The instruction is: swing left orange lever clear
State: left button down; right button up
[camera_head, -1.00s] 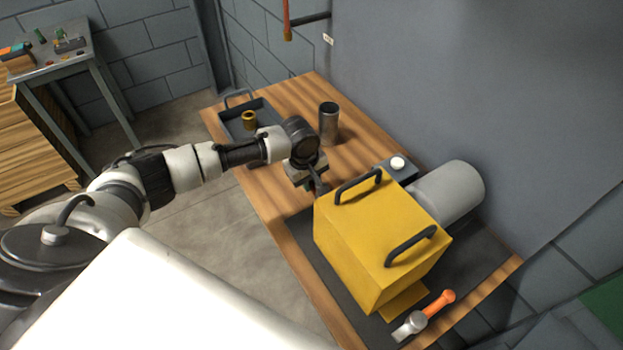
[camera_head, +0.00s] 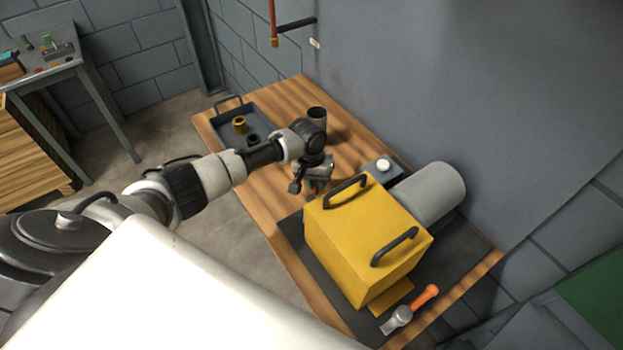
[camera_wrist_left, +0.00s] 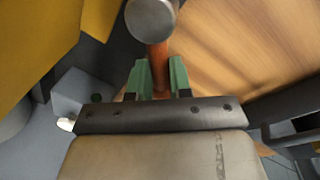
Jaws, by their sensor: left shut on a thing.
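The yellow casing (camera_head: 365,240) stands on a dark mat, with two black handles on top. The left orange lever (camera_wrist_left: 158,55) shows in the left wrist view, an orange shaft with a round grey metal hub (camera_wrist_left: 151,17). My left gripper (camera_wrist_left: 161,78) is shut on the orange shaft, its green fingers on either side. In the head view my left gripper (camera_head: 314,187) is at the casing's far left corner, and I cannot make out that lever there. Another orange lever (camera_head: 425,295) with a grey hub (camera_head: 397,319) is at the casing's near right side. My right gripper is not in view.
A grey cylinder (camera_head: 432,192) and a grey box with a white button (camera_head: 383,164) stand behind the casing. A dark cup (camera_head: 317,115) and a tray (camera_head: 222,125) holding a brass ring (camera_head: 239,124) are at the table's far end. A wall rises close behind.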

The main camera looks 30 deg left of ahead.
pick_arm(q)
jog(key=d+m, duration=0.1)
jog(key=m, duration=0.2)
jog(key=shift+w+d+m+g, duration=0.15)
jog(key=shift+d+m+g, duration=0.15)
jog(key=shift+d+m, duration=0.1)
jog(key=shift+s+d+m+g+p, duration=0.2)
jog(key=shift+d+m, duration=0.3)
jog(key=shift+m, duration=0.55)
jog(key=shift+s+d+m+g+p, duration=0.1)
jog(key=shift+d+m+p, duration=0.25)
jog(key=shift+m, duration=0.7)
jog(key=shift+d, duration=0.1)
jog(key=c, duration=1)
grip_release()
jog(key=shift+r, duration=0.1)
jog(key=r, duration=0.3)
jog(key=a+r+b, duration=0.1)
jog(key=r, duration=0.6)
jog(key=shift+w+a+r+b, duration=0.25)
jog(key=shift+w+b, duration=0.1)
jog(key=shift+w, duration=0.05)
